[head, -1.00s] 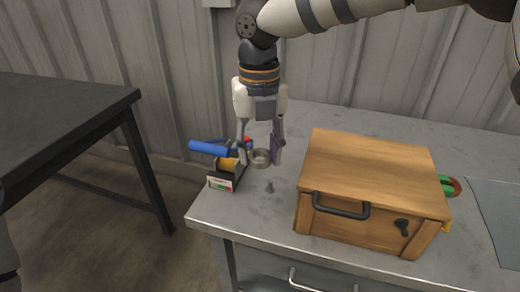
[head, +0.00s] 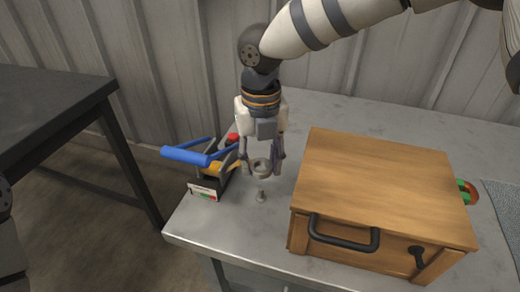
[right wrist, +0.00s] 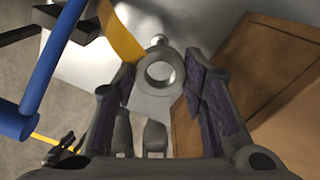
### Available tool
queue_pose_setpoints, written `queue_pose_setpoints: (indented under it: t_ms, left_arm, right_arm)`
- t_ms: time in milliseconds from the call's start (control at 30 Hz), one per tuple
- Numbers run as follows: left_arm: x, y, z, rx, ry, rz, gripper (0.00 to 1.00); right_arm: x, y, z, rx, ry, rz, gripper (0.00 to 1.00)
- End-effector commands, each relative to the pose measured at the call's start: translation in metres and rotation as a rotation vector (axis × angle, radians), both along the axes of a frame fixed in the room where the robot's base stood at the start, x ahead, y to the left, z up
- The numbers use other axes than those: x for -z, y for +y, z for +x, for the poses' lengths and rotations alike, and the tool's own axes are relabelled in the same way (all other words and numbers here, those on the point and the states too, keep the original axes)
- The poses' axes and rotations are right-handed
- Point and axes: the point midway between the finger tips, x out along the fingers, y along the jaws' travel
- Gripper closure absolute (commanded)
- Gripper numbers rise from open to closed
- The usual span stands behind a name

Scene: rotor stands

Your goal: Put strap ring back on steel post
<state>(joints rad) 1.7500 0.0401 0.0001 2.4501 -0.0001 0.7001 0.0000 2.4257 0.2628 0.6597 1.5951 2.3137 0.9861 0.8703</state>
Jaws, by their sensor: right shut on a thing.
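The strap ring (head: 262,167) is a grey metal ring held between the fingers of my right gripper (head: 261,170). In the right wrist view the ring (right wrist: 160,72) shows between the two fingers (right wrist: 158,78), with its hole facing the camera. The steel post (head: 261,196) is a short grey peg on the bench. In the head view it stands just below the ring, with a small gap between them. In the right wrist view the post's round top (right wrist: 159,40) shows just beyond the ring's far edge, outside the hole. My left gripper is not in view.
A wooden box (head: 375,185) with a black handle stands close to the right of the post. A small dark bin (head: 206,187) with blue-handled tools (head: 185,155) stands close to the left. The grey bench's front edge (head: 195,246) is near. A dark table (head: 50,105) stands farther left.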

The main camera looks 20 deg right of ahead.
Motion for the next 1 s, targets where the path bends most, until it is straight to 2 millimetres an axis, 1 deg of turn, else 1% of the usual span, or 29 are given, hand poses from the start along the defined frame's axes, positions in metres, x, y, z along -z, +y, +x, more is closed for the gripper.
queue_pose_setpoints:
  t_ms: [33,100,567,800,1000]
  left_arm:
    - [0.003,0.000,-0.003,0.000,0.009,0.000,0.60]
    - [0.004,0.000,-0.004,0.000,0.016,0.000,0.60]
    - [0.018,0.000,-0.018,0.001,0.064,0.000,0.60]
    - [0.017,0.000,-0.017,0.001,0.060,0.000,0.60]
    - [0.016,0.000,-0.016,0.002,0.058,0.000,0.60]
  right_arm:
    - [0.006,0.000,0.000,-0.001,0.005,-0.001,0.86]
    - [0.012,0.000,0.000,0.000,0.004,0.000,0.86]
    - [0.044,0.000,0.000,-0.001,0.004,-0.001,0.86]
    - [0.042,0.000,0.000,0.000,-0.001,0.000,0.86]
    - [0.046,0.000,0.000,0.001,-0.001,0.000,0.86]
